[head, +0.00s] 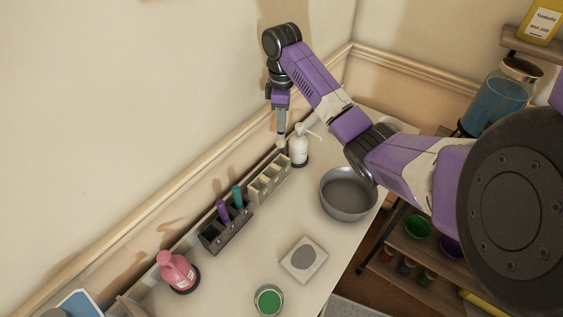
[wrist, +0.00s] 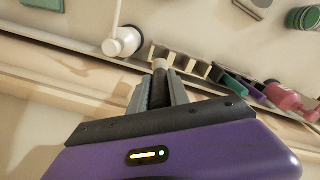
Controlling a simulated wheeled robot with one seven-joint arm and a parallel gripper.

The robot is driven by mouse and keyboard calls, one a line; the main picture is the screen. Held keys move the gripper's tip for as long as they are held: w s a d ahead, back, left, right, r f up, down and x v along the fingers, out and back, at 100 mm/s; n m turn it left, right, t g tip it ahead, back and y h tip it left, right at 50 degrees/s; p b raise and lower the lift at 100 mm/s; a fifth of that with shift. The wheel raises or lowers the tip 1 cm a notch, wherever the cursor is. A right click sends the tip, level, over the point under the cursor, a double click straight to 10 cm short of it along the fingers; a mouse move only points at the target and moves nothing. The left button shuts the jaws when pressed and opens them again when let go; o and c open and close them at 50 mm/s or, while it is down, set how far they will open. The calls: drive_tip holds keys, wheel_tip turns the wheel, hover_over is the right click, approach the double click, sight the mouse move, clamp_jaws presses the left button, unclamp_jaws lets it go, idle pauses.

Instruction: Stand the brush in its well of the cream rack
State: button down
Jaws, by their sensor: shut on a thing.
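My gripper (head: 282,122) is at the back of the counter, pointing down over the far end of the cream rack (head: 267,184). It is shut on the brush (head: 281,142), a slim pale piece showing below the fingers. The rack has several square wells. I cannot tell whether the brush's lower end is inside a well or just above it.
A white pump bottle (head: 299,150) stands close beside the rack's far end. A metal bowl (head: 347,194) is to the right. A dark rack (head: 226,233) with purple and teal handles and a pink bottle (head: 177,273) stand to the left. The wall runs close behind.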

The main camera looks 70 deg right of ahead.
sight(282, 143)
wheel_tip(282, 143, down, 10)
drive_tip(key=shift+s+f+b, duration=0.1)
drive_tip(key=shift+b, duration=0.95)
drive_tip(key=shift+f, duration=2.35)
drive_tip(key=shift+f, duration=0.15)
drive_tip(key=c, duration=1.2)
unclamp_jaws()
drive_tip(key=shift+c, duration=0.2)
wheel_tip(282, 143, up, 12)
drive_tip(key=shift+r+p, duration=0.2)
drive_tip(key=shift+p, duration=0.45)
drive_tip(key=shift+f, duration=0.1)
